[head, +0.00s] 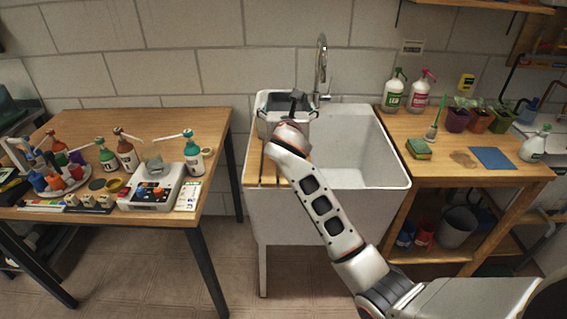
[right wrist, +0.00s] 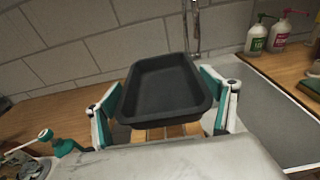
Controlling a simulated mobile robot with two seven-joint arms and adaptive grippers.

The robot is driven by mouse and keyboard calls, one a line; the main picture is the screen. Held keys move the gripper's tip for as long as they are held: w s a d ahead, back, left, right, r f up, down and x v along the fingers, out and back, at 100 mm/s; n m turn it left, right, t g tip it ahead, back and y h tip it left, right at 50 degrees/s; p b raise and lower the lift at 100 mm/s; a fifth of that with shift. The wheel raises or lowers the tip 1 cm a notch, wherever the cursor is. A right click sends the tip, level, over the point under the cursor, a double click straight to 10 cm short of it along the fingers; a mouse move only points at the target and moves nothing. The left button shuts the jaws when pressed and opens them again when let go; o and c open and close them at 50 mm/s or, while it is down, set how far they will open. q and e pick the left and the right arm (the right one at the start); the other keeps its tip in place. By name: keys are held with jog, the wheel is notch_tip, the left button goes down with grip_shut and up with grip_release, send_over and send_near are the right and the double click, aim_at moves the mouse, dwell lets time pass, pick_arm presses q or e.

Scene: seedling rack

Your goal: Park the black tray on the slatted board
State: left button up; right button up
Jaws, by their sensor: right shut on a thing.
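The black tray (right wrist: 166,88) is a shallow rectangular tray with an open, empty inside, seen in the right wrist view. My right gripper (right wrist: 163,94) is shut on it, one finger at each side. The slatted board (head: 269,168) is pale wood and lies across the left part of the white sink; its slats (right wrist: 160,133) show below the tray's near edge in the wrist view. In the head view my right gripper (head: 297,106) is at the board's back end, partly covering the tray. I cannot tell whether the tray touches the board. My left gripper is out of view.
The sink basin (head: 355,150) is open to the right, with a tall tap (head: 321,65) behind. A left table (head: 190,122) holds bottles and a white device. A right bench (head: 455,185) holds spray bottles, plant pots, a sponge and a blue mat.

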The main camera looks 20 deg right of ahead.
notch_tip(320, 180, down, 13)
jog(key=shift+f+b, duration=0.1)
jog(key=shift+b, duration=0.9)
jog(key=shift+f+b, duration=0.6)
jog(key=shift+f, duration=1.8)
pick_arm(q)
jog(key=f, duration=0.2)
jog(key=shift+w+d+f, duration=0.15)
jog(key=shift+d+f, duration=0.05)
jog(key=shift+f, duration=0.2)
pick_arm(e)
jog(key=shift+r, duration=0.1)
jog(key=o, duration=1.2)
jog(key=shift+f, duration=0.2)
jog(key=shift+c, duration=0.2)
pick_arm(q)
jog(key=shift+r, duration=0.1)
pick_arm(e)
jog(key=shift+r, duration=0.1)
